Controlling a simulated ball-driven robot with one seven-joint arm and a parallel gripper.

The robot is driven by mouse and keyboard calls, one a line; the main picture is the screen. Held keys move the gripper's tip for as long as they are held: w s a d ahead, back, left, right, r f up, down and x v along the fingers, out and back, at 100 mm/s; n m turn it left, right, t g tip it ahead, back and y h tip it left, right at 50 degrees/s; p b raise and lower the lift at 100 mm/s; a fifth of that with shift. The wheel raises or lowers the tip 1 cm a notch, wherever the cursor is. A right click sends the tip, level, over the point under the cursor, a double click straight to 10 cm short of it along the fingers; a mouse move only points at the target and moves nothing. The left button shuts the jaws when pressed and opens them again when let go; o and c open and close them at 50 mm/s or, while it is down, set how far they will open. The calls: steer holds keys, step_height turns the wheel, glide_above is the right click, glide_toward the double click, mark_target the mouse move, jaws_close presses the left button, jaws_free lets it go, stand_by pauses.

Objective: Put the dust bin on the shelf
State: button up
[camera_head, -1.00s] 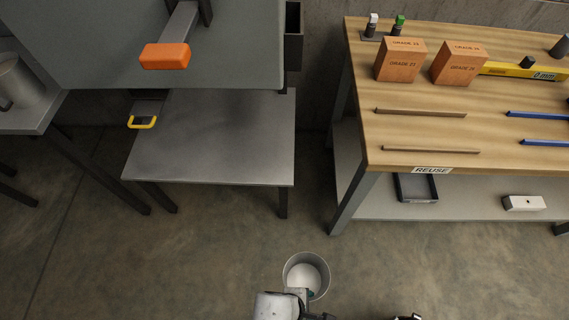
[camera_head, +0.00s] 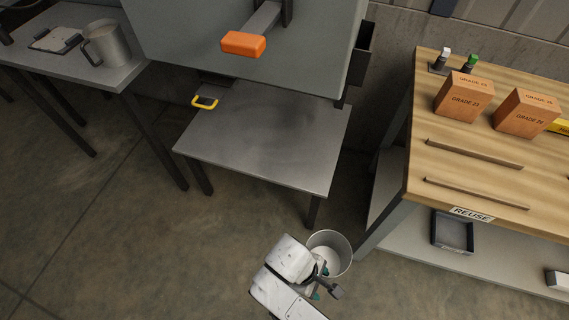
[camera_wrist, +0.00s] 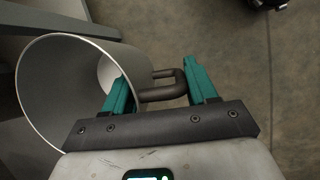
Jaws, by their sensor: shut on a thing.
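The dust bin (camera_head: 326,244) is a round grey metal bin, open at the top, at the lower middle of the head view beside the workbench's near leg. In the wrist view the dust bin (camera_wrist: 58,95) is tilted, its open mouth facing the camera. My gripper (camera_wrist: 158,84) has its teal fingers on both sides of the bin's dark side handle (camera_wrist: 165,91), shut on it. In the head view my gripper (camera_head: 318,283) is partly hidden by the wrist. The workbench's lower shelf (camera_head: 405,243) is pale grey, below the REUSE label (camera_head: 471,214).
A low grey metal table (camera_head: 265,140) stands ahead, under a grey cabinet with an orange handle (camera_head: 243,44). A metal mug (camera_head: 107,46) stands on the left table. A dark tray (camera_head: 453,232) is on the lower shelf. Bricks (camera_head: 463,97) stand on the wooden top. Floor at left is clear.

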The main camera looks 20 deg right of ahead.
steer(key=w+d+r+m, duration=0.1)
steer(key=w+d+r, duration=0.1)
steer(key=w, duration=0.2)
steer(key=w+d+r, duration=0.2)
steer(key=w+r, duration=0.1)
steer(key=w, duration=0.1)
steer(key=w+d+r+m, duration=0.1)
steer(key=w+d+r, duration=0.1)
steer(key=w, duration=0.3)
steer(key=shift+r+m+g+y, duration=0.3)
steer(key=shift+r+g, duration=0.1)
steer(key=shift+r, duration=0.3)
steer(key=w+d+r+m+y, duration=0.1)
steer(key=w+d+r+m, duration=0.35)
steer(key=w+r, duration=0.35)
steer(key=s+a+r+m+g+y, duration=0.1)
steer(key=s+a+r+m, duration=0.1)
steer(key=a+r, duration=0.2)
steer(key=x, duration=0.6)
steer(key=w+a+x, duration=0.1)
steer(key=x, duration=0.2)
steer(key=shift+s+f+p, duration=0.1)
steer(key=shift+f+p, duration=0.25)
steer(key=shift+f, duration=0.3)
